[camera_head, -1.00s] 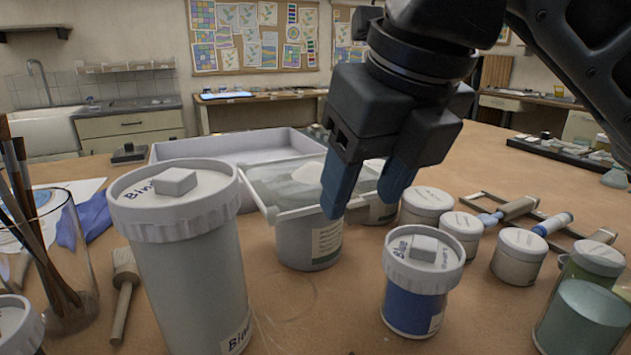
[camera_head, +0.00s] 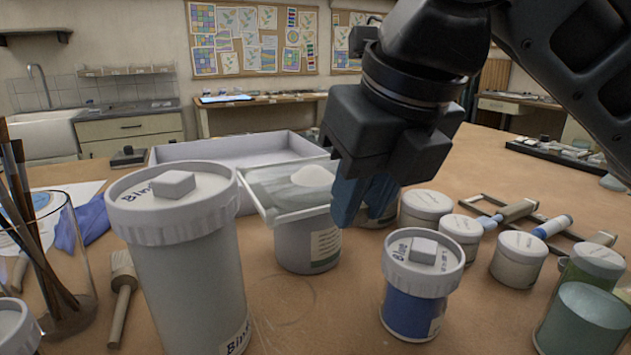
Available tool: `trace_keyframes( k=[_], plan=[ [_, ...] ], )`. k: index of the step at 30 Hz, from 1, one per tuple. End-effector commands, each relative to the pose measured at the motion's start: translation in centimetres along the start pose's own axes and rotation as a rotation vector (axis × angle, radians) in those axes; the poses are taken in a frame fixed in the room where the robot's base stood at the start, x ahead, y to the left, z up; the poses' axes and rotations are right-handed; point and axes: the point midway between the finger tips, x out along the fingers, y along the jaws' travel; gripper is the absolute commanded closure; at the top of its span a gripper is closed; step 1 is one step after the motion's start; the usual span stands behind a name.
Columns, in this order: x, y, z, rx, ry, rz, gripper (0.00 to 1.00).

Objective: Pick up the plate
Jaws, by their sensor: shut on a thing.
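The plate (camera_head: 262,190) is a shallow, clear, pale-edged square with a mound of white powder on it. It lies over the top of a grey labelled tub (camera_head: 305,242) at the middle of the table. My gripper (camera_head: 352,205) points down at the plate's right side, its blue fingers close together. It is shut on the plate's right edge; the fingers hide that edge and the exact contact. I cannot see a gap between the plate and the tub.
A large white lidded jar (camera_head: 188,255) stands at the front left. A blue paint jar (camera_head: 415,285) stands at the front right, near my gripper. Several small lidded pots stand to the right. A pale tray (camera_head: 235,150) lies behind the plate.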

Motion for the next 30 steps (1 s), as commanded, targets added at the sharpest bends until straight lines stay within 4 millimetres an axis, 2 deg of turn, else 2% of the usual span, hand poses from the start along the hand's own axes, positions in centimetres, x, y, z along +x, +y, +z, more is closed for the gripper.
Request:
trace_keyframes(
  k=[9, 14, 20, 30],
  plan=[
    [-0.1, 0.0, 0.1, 0.000, -0.002, 0.000, 1.00],
    [-0.9, 0.0, 0.4, 0.001, -0.002, -0.001, 1.00],
    [-3.9, 0.0, 1.7, 0.000, -0.005, -0.001, 1.00],
    [-10.7, -1.8, -3.2, 0.000, -0.005, -0.005, 1.00]
  ],
)
